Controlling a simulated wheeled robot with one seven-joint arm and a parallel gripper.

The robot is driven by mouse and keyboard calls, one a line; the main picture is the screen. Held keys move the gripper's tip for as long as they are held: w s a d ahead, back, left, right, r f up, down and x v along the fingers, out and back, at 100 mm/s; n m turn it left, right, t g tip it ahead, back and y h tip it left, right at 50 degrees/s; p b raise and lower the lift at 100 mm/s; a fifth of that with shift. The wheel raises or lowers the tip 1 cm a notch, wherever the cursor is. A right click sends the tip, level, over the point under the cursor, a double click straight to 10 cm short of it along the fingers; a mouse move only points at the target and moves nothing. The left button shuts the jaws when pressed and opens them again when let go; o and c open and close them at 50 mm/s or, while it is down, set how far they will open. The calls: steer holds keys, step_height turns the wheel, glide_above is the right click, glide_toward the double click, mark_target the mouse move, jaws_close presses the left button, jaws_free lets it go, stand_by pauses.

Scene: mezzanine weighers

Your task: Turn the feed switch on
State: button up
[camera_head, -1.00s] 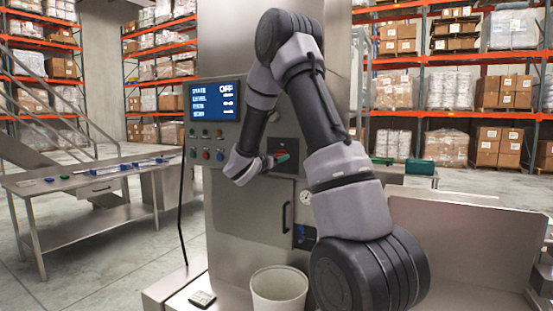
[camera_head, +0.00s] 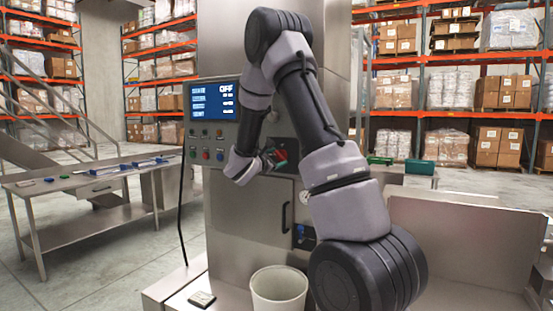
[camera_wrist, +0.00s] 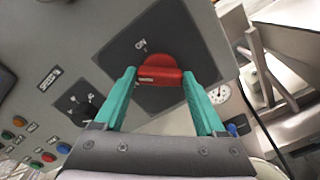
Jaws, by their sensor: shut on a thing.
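The feed switch is a red rotary handle (camera_wrist: 160,76) on a dark square plate (camera_wrist: 196,45) in the wrist view, with an "ON" label above it. My gripper (camera_wrist: 159,76) has its two green fingers on either side of the handle, shut on it. In the head view my gripper (camera_head: 273,158) is at the dark plate (camera_head: 290,145) on the steel cabinet, and my wrist partly hides the switch. The blue display (camera_head: 212,101) left of it reads "OFF".
Buttons and a small black knob (camera_wrist: 85,107) lie left of the switch plate in the wrist view. A gauge (camera_wrist: 219,93) is at its lower right. A pale bin (camera_head: 279,290) stands below in the head view. A steel table (camera_head: 88,183) is at left.

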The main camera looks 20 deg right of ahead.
steer(key=m, duration=0.4)
steer(key=shift+m, duration=0.3)
steer(key=shift+f+m, duration=0.1)
steer(key=shift+m, duration=2.5)
steer(key=o, duration=1.3)
steer(key=v, duration=1.1)
steer(key=shift+d, duration=0.1)
